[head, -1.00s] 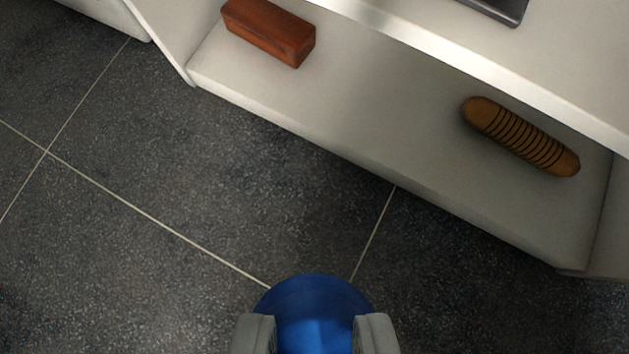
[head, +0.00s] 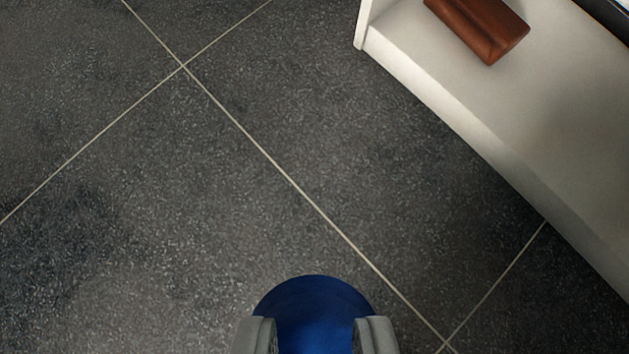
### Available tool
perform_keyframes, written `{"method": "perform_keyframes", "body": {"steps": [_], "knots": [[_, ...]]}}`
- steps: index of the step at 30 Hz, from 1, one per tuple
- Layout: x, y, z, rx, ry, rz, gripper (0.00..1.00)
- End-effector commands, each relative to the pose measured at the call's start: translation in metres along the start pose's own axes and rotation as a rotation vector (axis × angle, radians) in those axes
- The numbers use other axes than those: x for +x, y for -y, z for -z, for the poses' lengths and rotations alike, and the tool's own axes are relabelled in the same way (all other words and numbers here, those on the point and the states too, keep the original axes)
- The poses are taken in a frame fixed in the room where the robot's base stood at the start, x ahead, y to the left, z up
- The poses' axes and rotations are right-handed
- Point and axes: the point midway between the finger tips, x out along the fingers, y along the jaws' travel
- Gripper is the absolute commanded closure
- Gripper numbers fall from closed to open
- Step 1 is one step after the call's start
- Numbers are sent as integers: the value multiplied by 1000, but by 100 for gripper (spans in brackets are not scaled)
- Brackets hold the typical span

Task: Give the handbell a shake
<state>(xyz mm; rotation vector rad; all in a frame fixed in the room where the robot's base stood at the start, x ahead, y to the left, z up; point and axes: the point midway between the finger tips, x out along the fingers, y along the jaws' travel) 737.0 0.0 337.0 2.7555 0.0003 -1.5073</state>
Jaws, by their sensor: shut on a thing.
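My gripper (head: 315,338) shows at the bottom middle of the head view, with its two grey fingers on either side of a round blue thing (head: 314,298). The fingers are shut on it and hold it above the dark floor. Only its rounded blue top part shows; the rest is cut off by the lower edge of the picture. I cannot tell from this part alone whether it is the handbell. No other handbell is in view.
A white shelf unit (head: 440,85) stands at the upper right, its edge running down to the right. A reddish-brown wooden block (head: 482,27) lies on its low shelf. The dark tiled floor (head: 190,190) is clear to the left and middle.

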Motion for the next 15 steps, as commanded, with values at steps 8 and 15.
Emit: {"method": "perform_keyframes", "body": {"steps": [8, 15], "knots": [[-38, 0, 24, 0, 2, 0, 100], [-4, 0, 4, 1, -4, 0, 100]]}}
